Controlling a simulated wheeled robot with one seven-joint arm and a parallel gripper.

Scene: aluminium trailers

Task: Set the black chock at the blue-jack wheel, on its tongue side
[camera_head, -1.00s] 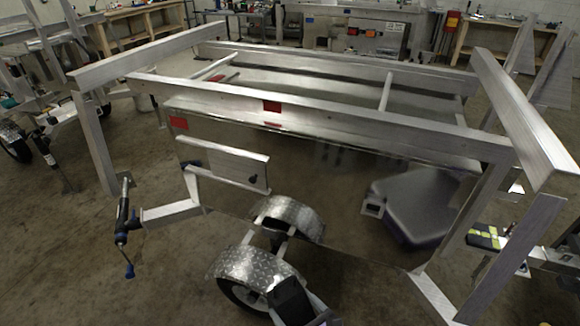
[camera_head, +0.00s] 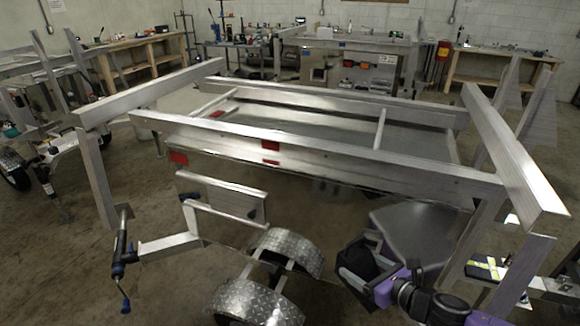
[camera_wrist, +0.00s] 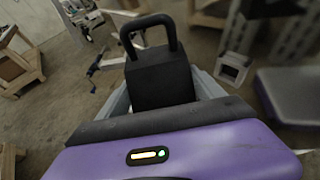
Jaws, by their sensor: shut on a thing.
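The black chock (camera_head: 366,264), with a loop handle, is in my gripper (camera_head: 352,278). The wrist view shows the chock (camera_wrist: 160,78) between the grey fingers, handle pointing away from the palm. My gripper is shut on it and holds it to the right of the diamond-plate fenders. The blue jack (camera_head: 122,250) stands at the left end of the trailer tongue (camera_head: 168,246). The near fender (camera_head: 258,300) covers most of its wheel, which is cut off at the bottom edge. The far fender (camera_head: 291,250) stands behind it. Ground contact of the near wheel is hidden.
The aluminium trailer frame (camera_head: 320,142) spans the middle, with uprights at both ends. Another trailer's wheel (camera_head: 14,168) is at the far left. Workbenches (camera_head: 500,72) line the back wall. Bare floor (camera_head: 60,265) lies open at the left around the jack.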

